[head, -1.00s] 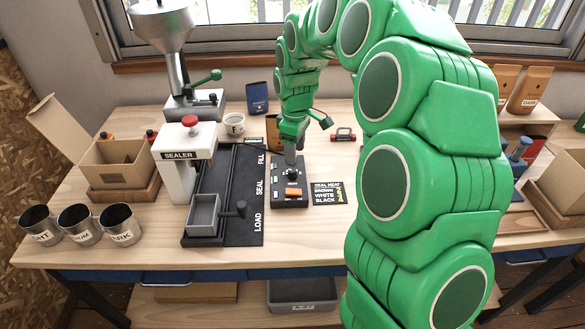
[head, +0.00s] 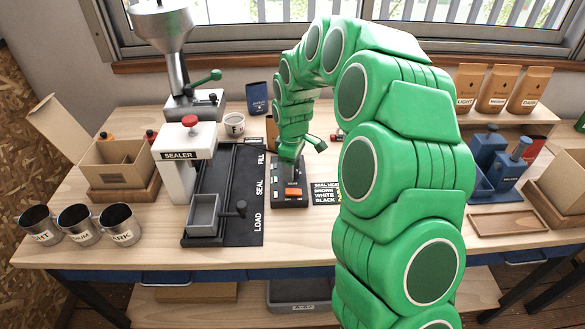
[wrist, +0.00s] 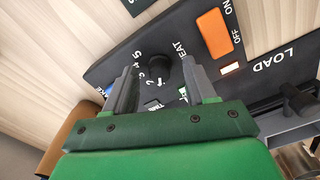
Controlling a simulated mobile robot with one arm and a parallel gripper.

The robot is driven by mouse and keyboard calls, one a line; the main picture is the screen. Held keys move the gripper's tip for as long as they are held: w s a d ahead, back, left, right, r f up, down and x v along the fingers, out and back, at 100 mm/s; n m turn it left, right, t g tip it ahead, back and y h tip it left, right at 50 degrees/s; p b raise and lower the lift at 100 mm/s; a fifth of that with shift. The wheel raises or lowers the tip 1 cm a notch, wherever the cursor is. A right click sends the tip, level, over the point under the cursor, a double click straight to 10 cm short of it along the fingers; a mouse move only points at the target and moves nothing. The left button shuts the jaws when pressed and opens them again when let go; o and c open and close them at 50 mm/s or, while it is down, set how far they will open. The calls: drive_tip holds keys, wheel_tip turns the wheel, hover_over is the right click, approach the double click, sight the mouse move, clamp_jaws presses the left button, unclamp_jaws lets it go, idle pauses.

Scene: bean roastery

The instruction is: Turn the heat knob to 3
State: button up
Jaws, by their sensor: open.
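The heat knob (wrist: 176,76) is a round black knob on a dark control box (head: 291,202). White numbers ring it in the wrist view, with 2, 3, 4 and 5 readable. An orange on/off switch (wrist: 214,32) sits on the same box and also shows in the head view (head: 293,192). My gripper (wrist: 157,82) is open, with its two grey fingers on either side of the knob; whether they touch it I cannot tell. In the head view my gripper (head: 290,172) points down over the back of the box and hides the knob.
A black sealer track (head: 245,200) with a grey tray (head: 203,214) lies left of the box, beside the white sealer (head: 178,180). Bare table lies in front of the box.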

drive_tip(key=shift+f, duration=0.25)
drive_tip(key=shift+c, duration=0.4)
clamp_jaws()
drive_tip(key=shift+m, duration=0.3)
drive_tip(key=m, duration=0.5)
drive_tip(key=shift+d, duration=0.1)
drive_tip(key=m, duration=0.6)
drive_tip(key=shift+m, duration=0.3)
